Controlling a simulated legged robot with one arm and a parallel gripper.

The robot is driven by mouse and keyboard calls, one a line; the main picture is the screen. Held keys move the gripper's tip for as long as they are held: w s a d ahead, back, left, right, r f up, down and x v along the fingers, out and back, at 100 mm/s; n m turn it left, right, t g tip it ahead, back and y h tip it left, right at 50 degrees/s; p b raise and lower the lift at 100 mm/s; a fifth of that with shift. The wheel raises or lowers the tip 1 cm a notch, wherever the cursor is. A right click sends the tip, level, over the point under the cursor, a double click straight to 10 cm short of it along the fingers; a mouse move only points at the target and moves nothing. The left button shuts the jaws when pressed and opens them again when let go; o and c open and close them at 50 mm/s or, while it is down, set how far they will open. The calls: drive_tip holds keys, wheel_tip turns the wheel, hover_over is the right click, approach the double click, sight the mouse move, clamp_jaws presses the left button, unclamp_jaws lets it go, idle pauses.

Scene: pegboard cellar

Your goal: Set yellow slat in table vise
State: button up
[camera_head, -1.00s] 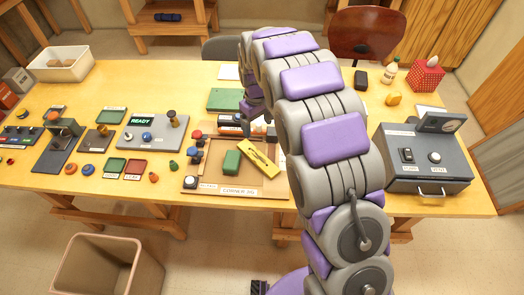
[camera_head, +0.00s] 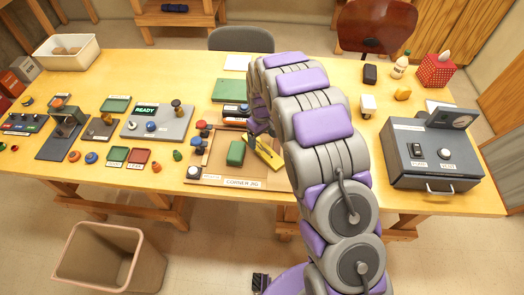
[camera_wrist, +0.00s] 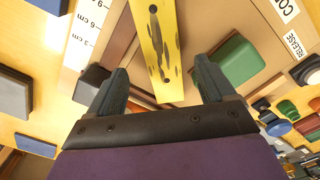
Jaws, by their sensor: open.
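The yellow slat (camera_head: 264,153), with dark marks and a hole, lies slanted on the wooden corner jig (camera_head: 215,181). My gripper (camera_head: 262,130) is above the slat's upper end in the head view, partly hidden by my arm. In the wrist view my open gripper (camera_wrist: 160,68) has one finger on each side of the slat (camera_wrist: 157,35), with gaps on both sides; I cannot tell its height above it. A dark fixture with an upright block (camera_head: 66,122) at the table's left looks like the table vise, but I see no label on it.
A green block (camera_head: 236,153) sits on the jig beside the slat. The READY panel (camera_head: 157,124) and small trays (camera_head: 118,154) stand left of it. A bin (camera_head: 110,257) stands on the floor in front.

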sight(262, 148)
drive_tip(key=f, duration=0.1)
drive_tip(key=f+b, duration=0.1)
drive_tip(key=f, duration=0.3)
drive_tip(key=shift+s+d+f, duration=0.1)
drive_tip(key=shift+s, duration=0.25)
drive_tip(key=c, duration=1.3)
wheel_tip(262, 148, up, 10)
drive_tip(key=p, duration=0.1)
drive_tip(key=shift+r+p, duration=0.2)
drive_tip(key=shift+p, duration=0.1)
drive_tip(key=s+d+r+m, duration=0.2)
drive_tip(key=d+r+m, duration=0.1)
drive_tip(key=d, duration=0.5)
drive_tip(key=s+d+r+m, duration=0.2)
drive_tip(key=d+m, duration=0.3)
drive_tip(key=d, duration=0.4)
drive_tip(key=shift+s+d+r+m, duration=0.3)
drive_tip(key=shift+s+r, duration=0.1)
drive_tip(key=shift+r, duration=0.1)
drive_tip(key=shift+a, duration=0.1)
